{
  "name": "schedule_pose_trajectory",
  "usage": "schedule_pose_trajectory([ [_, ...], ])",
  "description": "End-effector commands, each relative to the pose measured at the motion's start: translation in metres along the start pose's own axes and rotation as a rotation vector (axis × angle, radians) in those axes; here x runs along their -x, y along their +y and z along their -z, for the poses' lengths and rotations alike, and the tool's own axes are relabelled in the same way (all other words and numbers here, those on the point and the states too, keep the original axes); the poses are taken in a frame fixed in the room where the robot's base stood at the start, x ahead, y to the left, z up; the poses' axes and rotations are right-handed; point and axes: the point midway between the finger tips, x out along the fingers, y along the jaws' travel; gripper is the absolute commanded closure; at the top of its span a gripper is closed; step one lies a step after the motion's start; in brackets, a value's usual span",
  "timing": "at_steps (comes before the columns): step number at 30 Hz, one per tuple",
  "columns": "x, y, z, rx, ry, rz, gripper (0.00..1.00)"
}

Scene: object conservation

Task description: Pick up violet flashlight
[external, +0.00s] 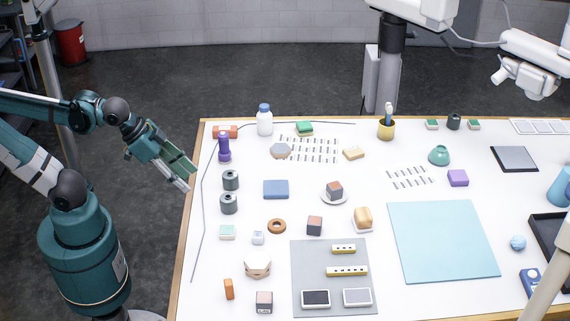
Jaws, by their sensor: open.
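The violet flashlight (224,150) stands upright near the left edge of the white table, towards the back. My gripper (191,180), on the teal arm, is open and empty. It points down and to the right, just off the table's left edge. In the picture it is left of and a little below the flashlight, clearly apart from it. Height and depth between them cannot be judged from this one view.
An orange-red block (225,131) is close behind the flashlight, and a white bottle (264,122) stands to its right. Grey cylinders (230,181) stand in front. A thin dark cable (204,210) runs along the left side. A white arm (525,65) hangs at the upper right.

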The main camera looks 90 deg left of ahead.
Motion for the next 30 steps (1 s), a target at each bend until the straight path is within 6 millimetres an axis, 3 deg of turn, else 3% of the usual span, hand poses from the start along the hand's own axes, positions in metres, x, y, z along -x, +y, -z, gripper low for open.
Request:
schedule_pose_trajectory([
  [13,-0.001,-0.016,0.014,-0.071,-0.039,0.020,0.58],
  [30,-0.016,-0.089,0.056,-0.361,-0.212,0.041,0.58],
])
